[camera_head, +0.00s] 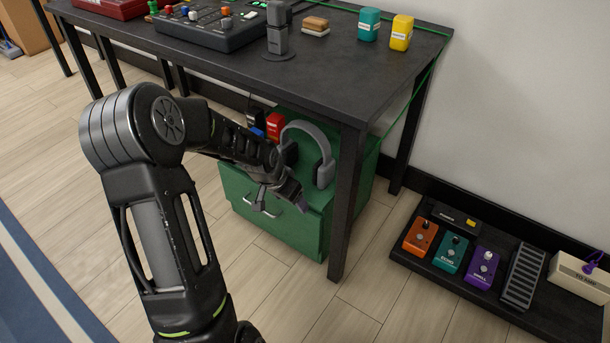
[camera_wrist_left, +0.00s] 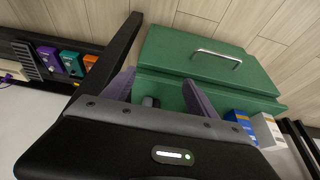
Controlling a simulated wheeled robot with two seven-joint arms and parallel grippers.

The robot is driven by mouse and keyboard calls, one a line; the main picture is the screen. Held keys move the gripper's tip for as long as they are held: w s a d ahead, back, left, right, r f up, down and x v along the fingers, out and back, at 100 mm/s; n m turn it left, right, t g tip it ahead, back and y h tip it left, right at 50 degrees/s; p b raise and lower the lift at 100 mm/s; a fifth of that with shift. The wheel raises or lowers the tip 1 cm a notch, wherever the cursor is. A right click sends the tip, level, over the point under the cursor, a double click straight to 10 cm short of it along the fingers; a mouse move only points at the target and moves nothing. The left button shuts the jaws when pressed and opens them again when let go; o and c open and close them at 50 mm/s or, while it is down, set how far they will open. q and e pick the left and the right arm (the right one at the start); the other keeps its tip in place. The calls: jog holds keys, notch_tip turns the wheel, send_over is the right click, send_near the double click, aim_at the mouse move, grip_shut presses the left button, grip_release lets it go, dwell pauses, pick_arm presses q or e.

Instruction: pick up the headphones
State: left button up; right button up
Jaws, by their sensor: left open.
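The grey headphones (camera_head: 319,139) stand upright with the band arched on top, on or just above the green drawer cabinet (camera_head: 233,192) under the dark table. One ear cup faces right; the other is partly behind my left arm. My left gripper (camera_head: 279,197) is at the cabinet's front upper edge, just in front of and below the headphones. In the left wrist view my left gripper (camera_wrist_left: 160,90) has its two purple fingers apart over the cabinet (camera_wrist_left: 200,62). A small dark piece shows between them; I cannot tell if it is the headphones. My right gripper is not in view.
The dark table (camera_head: 340,75) overhangs the cabinet, with a leg (camera_head: 347,205) close right of the headphones. A red box (camera_head: 275,124) and a blue one (camera_head: 258,132) are just left of them. A pedal board (camera_head: 420,262) lies on the floor at right.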

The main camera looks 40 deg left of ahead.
aim_at(317, 178)
pick_arm(q)
jog(key=shift+a+r, duration=0.1)
jog(key=w+b, duration=0.1)
jog(key=w, duration=0.4)
jog(key=w+b, duration=0.2)
jog(key=w, duration=0.4)
jog(key=shift+f, duration=0.2)
jog(key=shift+w+r+b, duration=0.15)
jog(key=shift+w+b, duration=0.15)
jog(key=shift+w, duration=0.2)
jog(key=b+x, duration=0.2)
jog(key=x, duration=0.2)
jog(key=shift+f, duration=0.3)
jog(key=shift+w+f, duration=0.2)
